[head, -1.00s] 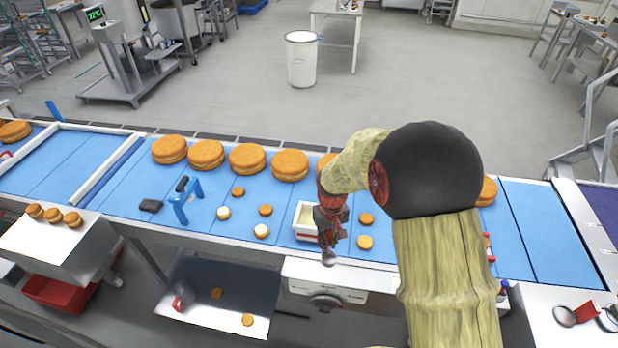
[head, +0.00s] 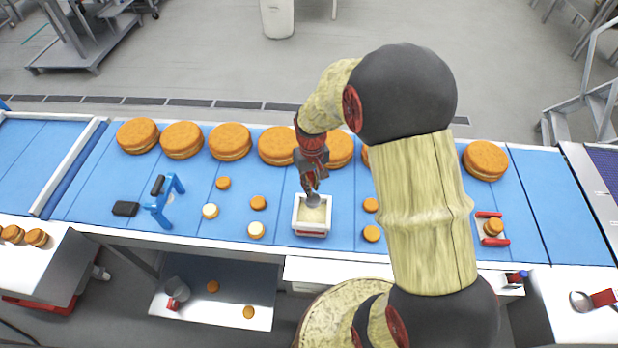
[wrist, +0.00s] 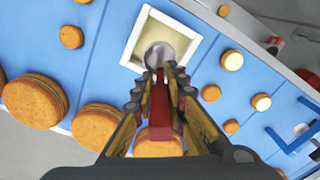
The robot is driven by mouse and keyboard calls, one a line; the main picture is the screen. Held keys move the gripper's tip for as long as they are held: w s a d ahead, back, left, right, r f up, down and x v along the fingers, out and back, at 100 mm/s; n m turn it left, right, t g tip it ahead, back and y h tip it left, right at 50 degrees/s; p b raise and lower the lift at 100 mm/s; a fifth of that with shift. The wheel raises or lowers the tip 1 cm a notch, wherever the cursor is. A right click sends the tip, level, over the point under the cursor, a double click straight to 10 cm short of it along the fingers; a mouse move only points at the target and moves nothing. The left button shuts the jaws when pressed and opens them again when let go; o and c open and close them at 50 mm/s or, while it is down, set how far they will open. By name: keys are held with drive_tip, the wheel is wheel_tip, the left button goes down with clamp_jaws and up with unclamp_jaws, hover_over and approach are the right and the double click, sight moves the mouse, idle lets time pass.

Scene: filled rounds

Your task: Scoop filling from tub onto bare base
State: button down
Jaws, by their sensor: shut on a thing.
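My gripper (head: 310,184) is shut on the red handle (wrist: 160,112) of a metal scoop. The scoop's round bowl (head: 313,200) is over the white tub (head: 298,224), at its far side; the bowl also shows over the tub opening in the wrist view (wrist: 158,55). Pale filling (head: 312,215) lies in the tub. I cannot tell whether the bowl touches it or carries any. Small bare orange bases lie left of the tub (head: 258,202) and right of it (head: 371,234). Two rounds at left have white tops (head: 256,229), (head: 210,211).
Large filled rounds (head: 230,141) line the belt's far side. A blue stand (head: 165,203) and a black block (head: 125,208) are at left. A small round sits in a red-ended holder (head: 491,241) at right. Below, a metal bin (head: 235,290) holds fallen rounds.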

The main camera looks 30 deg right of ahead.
wheel_tip(320, 180, down, 13)
drive_tip(key=b, duration=0.8)
idle(0.5)
drive_tip(key=shift+r, duration=0.1)
idle(1.3)
drive_tip(key=shift+r+p, duration=3.35)
drive_tip(key=shift+r, duration=1.9)
